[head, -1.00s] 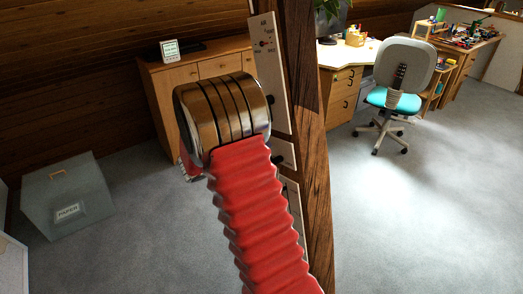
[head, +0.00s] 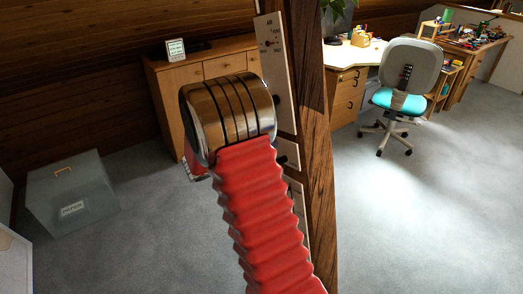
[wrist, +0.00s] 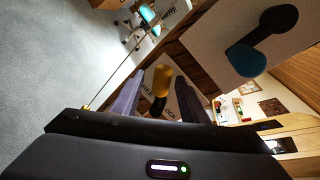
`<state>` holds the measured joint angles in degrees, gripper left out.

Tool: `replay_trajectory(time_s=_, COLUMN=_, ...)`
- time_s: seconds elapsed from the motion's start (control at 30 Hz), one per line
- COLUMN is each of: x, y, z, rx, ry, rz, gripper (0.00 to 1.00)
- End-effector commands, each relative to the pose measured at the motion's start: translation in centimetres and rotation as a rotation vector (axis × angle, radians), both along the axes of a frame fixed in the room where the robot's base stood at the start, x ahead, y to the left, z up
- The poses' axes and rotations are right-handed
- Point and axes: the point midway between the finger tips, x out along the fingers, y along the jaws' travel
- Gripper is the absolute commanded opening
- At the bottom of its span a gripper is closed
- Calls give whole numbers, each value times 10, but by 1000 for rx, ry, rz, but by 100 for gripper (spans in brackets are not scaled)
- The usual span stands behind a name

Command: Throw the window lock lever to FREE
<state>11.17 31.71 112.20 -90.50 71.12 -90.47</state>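In the wrist view, a lever with a yellow grip and black lower end (wrist: 161,80) stands between the two fingers of my gripper (wrist: 156,98). The fingers are apart, with a gap visible on each side of the lever. A plate with partly hidden dark lettering lies behind it; I cannot read the words fully. In the head view, pale plates (head: 276,75) are fixed to the timber post (head: 318,150). My red arm covers the lever and my fingertips there.
A grey paper box (head: 72,190), a wooden cabinet (head: 165,100) and a desk chair (head: 405,85) stand around.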

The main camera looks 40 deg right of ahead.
Motion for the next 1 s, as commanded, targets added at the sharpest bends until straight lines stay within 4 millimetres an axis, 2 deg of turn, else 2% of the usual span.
replay_trajectory(time_s=0.27, x=1, y=27, z=7, rx=-1, ry=0, rz=3, gripper=40)
replay_trajectory(time_s=0.8, x=1, y=116, z=30, rx=1, ry=-1, rz=4, gripper=40)
replay_trajectory(time_s=1.0, x=1, y=131, z=34, rx=0, ry=-1, rz=3, gripper=40)
